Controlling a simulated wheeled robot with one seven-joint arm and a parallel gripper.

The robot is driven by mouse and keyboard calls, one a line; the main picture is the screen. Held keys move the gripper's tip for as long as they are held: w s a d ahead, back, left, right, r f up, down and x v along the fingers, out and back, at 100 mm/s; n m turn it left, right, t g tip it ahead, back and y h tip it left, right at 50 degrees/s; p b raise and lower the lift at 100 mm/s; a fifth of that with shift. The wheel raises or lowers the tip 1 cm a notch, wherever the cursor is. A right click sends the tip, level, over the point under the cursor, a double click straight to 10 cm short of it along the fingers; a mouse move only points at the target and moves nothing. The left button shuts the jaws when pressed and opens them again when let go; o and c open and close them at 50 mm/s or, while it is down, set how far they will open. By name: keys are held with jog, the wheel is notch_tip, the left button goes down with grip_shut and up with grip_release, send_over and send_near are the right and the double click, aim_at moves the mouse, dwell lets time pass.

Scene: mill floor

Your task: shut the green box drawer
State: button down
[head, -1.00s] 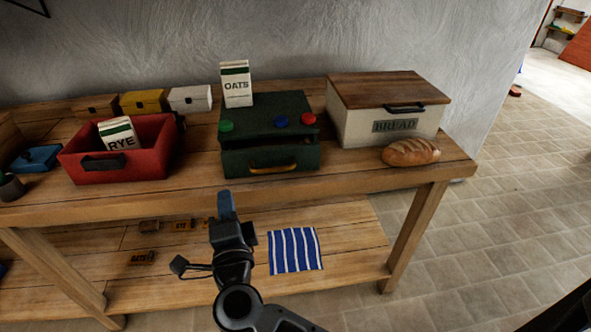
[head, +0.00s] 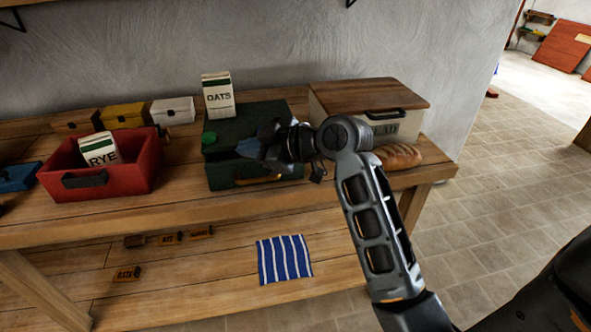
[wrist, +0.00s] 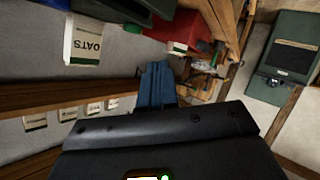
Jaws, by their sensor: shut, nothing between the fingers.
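The green box (head: 252,113) stands on the bench in the head view, with an oats carton (head: 218,96) at its back left. Its drawer front (head: 222,177) faces me, with a brass handle (head: 262,181) low on it. My arm covers part of the box, so I cannot tell how far the drawer stands out. My gripper (head: 258,148) is shut and empty, its blue fingers over the front part of the box in the picture; contact cannot be told. In the wrist view the shut fingers (wrist: 157,85) show, with a green edge (wrist: 110,8) at the top.
A red open box (head: 118,182) with a rye carton (head: 99,150) stands to the left. A wooden-lidded bread box (head: 365,97) and a loaf (head: 398,157) are to the right. A striped cloth (head: 284,259) lies on the lower shelf.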

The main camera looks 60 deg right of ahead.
jog(key=s+d+f+n+g+h, duration=0.1)
jog(key=s+d+f+g, duration=0.15)
jog(key=s, duration=0.45)
jog(key=s+d+f+g, duration=0.1)
jog(key=s+d+g, duration=0.25)
jog(key=s, duration=0.25)
send_near(286, 179)
notch_tip(286, 179, down, 3)
jog(key=a, duration=0.3)
jog(key=w+d, duration=0.2)
jog(key=d, duration=0.1)
jog(key=shift+w+p, duration=0.2)
jog(key=shift+p, duration=0.2)
jog(key=shift+w+d+f, duration=0.15)
jog(key=shift+w+d, duration=0.1)
jog(key=shift+d, duration=0.05)
jog(key=w+d, duration=0.2)
jog(key=d, duration=0.1)
jog(key=shift+w+d, duration=0.15)
jog(key=shift+w, duration=0.15)
